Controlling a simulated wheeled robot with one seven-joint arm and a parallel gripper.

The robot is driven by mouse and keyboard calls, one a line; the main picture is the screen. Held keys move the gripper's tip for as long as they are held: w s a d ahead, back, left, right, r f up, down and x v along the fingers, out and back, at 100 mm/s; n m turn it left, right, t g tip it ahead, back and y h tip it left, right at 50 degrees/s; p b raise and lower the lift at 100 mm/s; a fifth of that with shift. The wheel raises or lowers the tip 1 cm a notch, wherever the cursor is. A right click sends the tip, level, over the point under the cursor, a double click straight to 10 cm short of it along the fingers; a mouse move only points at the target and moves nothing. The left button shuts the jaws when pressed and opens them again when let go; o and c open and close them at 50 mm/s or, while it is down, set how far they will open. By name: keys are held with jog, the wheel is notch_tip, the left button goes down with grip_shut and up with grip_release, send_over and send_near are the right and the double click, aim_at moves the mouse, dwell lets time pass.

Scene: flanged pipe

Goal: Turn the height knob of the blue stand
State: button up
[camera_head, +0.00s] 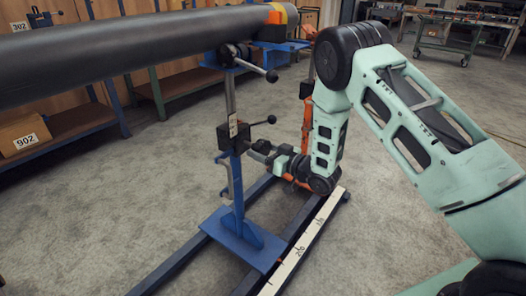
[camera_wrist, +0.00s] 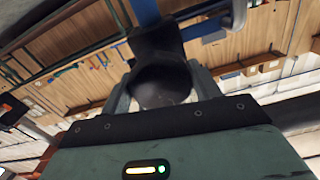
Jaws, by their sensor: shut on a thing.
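The blue stand (camera_head: 238,190) stands upright on a blue base plate, with a grey inner post and a black clamp block (camera_head: 234,134) at mid-height. My gripper (camera_head: 263,152) reaches in from the right, just below and right of that block, beside the blue post. In the wrist view, a dark round knob (camera_wrist: 162,86) sits between my two fingers, and my gripper (camera_wrist: 160,98) is shut on it. The fingers partly cover the knob's sides. In the head view the knob is small and mostly hidden by my gripper.
A large grey pipe (camera_head: 120,45) lies across the top of the stand. A lever with a black ball (camera_head: 271,119) juts right just above my gripper; another handle (camera_head: 271,75) is higher. An orange stand (camera_head: 306,112) is behind. Blue floor rails and a white scale (camera_head: 305,240) lie below.

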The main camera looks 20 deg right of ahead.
jog(key=n+b, duration=0.1)
jog(key=n, duration=0.4)
jog(key=shift+f+n+b, duration=0.1)
jog(key=shift+n+b, duration=0.2)
jog(key=n+b, duration=0.1)
jog(key=n, duration=0.3)
jog(key=shift+d+n+b, duration=0.1)
jog(key=shift+n+b, duration=0.2)
jog(key=shift+n, duration=0.1)
dwell(0.3)
jog(key=o, duration=1)
jog(key=p+v, duration=0.2)
jog(key=v, duration=1.5)
jog(key=shift+s+d+p, duration=0.1)
jog(key=shift+s+p, duration=0.05)
jog(key=shift+p, duration=0.15)
